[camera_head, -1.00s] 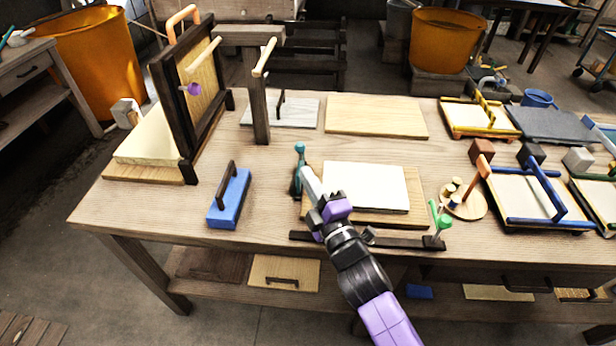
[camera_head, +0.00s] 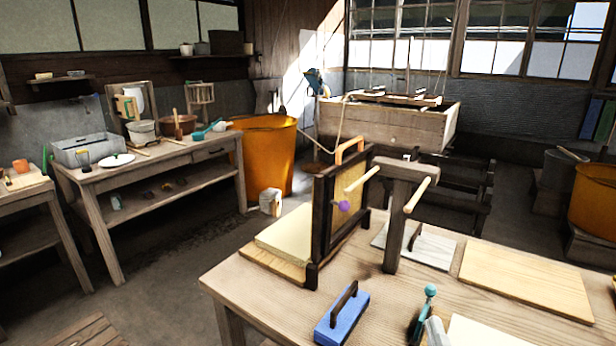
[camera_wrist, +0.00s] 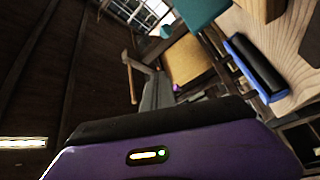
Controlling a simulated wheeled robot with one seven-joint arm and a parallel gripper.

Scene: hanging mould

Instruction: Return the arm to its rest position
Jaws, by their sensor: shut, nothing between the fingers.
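My gripper (camera_wrist: 160,122) shows in the wrist view as a purple housing with a dark edge across the lower part. It is shut with nothing held. The wrist view is tilted, with the table edge at the right and the dark room at the left. In the head view most of my arm is out of the frame. A pale grey piece (camera_head: 436,332) shows at the bottom edge, close to a teal-topped tool (camera_head: 429,291); I cannot tell whether it belongs to my gripper.
On the worktable (camera_head: 250,283) stand a blue block with a dark handle (camera_head: 342,317), an upright dark-framed mould (camera_head: 322,222), a wooden post (camera_head: 396,238) and a flat board (camera_head: 527,279). An orange tub (camera_head: 266,165) and a side bench (camera_head: 160,158) stand behind on the left.

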